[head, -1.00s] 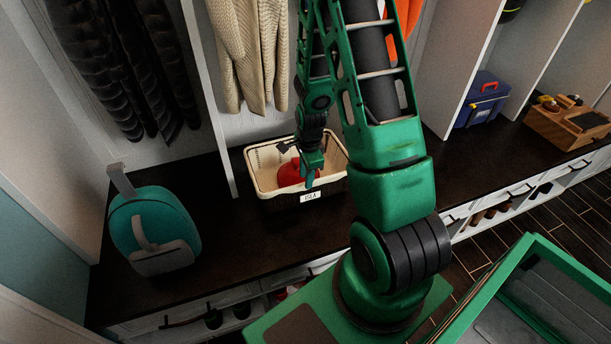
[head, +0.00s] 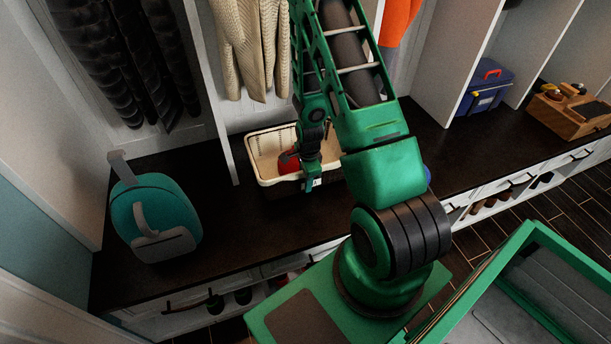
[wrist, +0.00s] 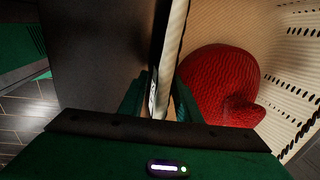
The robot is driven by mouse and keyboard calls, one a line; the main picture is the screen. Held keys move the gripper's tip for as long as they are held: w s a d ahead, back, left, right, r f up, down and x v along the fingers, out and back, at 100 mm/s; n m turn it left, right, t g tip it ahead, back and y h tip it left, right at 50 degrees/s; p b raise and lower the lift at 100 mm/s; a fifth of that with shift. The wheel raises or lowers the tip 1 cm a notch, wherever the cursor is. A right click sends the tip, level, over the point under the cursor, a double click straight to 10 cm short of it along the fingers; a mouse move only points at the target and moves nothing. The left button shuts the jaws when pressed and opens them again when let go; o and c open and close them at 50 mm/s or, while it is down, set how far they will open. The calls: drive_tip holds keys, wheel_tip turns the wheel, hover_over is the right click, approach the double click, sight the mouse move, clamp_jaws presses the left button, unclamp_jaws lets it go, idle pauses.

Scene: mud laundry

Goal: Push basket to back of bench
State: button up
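The cream basket (head: 262,160) stands on the dark bench (head: 245,215), below the hanging coats. A red knitted item (head: 289,162) lies inside it and shows larger in the wrist view (wrist: 222,85). My gripper (head: 312,183) is at the front wall of the basket, over part of its white label. In the wrist view, my green fingers (wrist: 163,95) stand on either side of the basket's front wall (wrist: 172,50), one inside and one outside. They look open, with a narrow gap beside the wall. The fingertips and the basket's right end are partly hidden.
A teal backpack (head: 155,215) stands on the bench to the left. A white divider (head: 222,120) rises just left of the basket. A blue toolbox (head: 486,88) and a wooden caddy (head: 570,110) sit to the right. The bench front is clear.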

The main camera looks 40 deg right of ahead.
drive_tip(key=shift+f, duration=0.35)
clamp_jaws()
drive_tip(key=shift+w, duration=0.15)
